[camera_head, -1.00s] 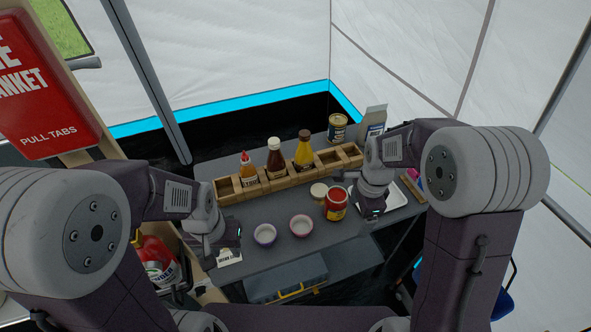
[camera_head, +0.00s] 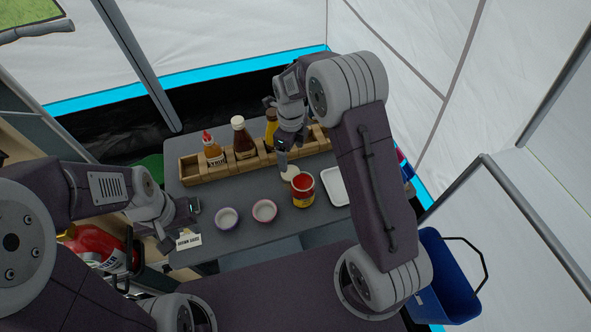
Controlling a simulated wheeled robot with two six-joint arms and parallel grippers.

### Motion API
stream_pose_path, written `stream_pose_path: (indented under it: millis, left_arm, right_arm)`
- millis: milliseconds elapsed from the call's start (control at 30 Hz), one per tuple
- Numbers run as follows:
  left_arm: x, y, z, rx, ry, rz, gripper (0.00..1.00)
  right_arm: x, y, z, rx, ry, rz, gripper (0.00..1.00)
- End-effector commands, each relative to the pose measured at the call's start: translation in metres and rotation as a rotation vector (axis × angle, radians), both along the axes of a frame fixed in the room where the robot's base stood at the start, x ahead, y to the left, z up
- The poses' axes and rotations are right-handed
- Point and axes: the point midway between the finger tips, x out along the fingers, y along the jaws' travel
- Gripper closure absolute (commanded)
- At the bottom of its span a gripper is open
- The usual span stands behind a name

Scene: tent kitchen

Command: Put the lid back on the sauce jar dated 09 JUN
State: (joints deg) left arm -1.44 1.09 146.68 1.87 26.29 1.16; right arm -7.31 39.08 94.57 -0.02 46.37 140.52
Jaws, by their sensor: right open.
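The sauce jar (camera_head: 303,191) stands upright on the grey table, with red sauce showing at its open top and a red and yellow label; its date is too small to read. A pale round piece (camera_head: 289,174), which looks like a lid, is just behind and left of the jar. My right gripper (camera_head: 283,164) is open, pointing down directly over or at this pale piece; I cannot tell if they touch. My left gripper (camera_head: 193,206) is low over the table's left side, away from the jar; its jaws are not clear.
Two small bowls (camera_head: 227,218) (camera_head: 264,211) stand left of the jar. A wooden rack (camera_head: 190,170) with several sauce bottles runs along behind. A white tray (camera_head: 338,187) is right of the jar, partly behind my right arm. A card (camera_head: 188,240) lies at the left front.

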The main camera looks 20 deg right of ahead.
Motion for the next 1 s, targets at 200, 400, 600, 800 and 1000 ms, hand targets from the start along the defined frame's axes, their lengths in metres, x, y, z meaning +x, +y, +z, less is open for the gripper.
stream_pose_path:
  millis: [200, 400, 600, 800, 1000]
  left_arm:
    - [0.0, 0.0, 0.0, 0.0, 0.0, 0.0, 0.64]
    - [0.0, 0.0, 0.0, 0.0, 0.0, 0.0, 0.64]
    - [0.0, 0.0, 0.001, 0.0, 0.0, 0.0, 0.64]
    - [0.0, 0.0, 0.0, 0.0, 0.0, 0.0, 0.64]
    - [0.0, 0.0, 0.003, 0.0, 0.0, 0.0, 0.64]
  right_arm:
    - [0.0, 0.0, 0.0, 0.0, 0.0, 0.002, 0.15]
    - [-0.001, 0.0, -0.024, -0.001, 0.003, 0.002, 0.15]
    - [0.0, 0.0, -0.038, 0.0, 0.0, 0.002, 0.15]
    - [0.0, 0.0, -0.038, 0.0, 0.0, 0.003, 0.15]
    - [-0.002, 0.0, -0.06, 0.0, 0.004, 0.003, 0.15]
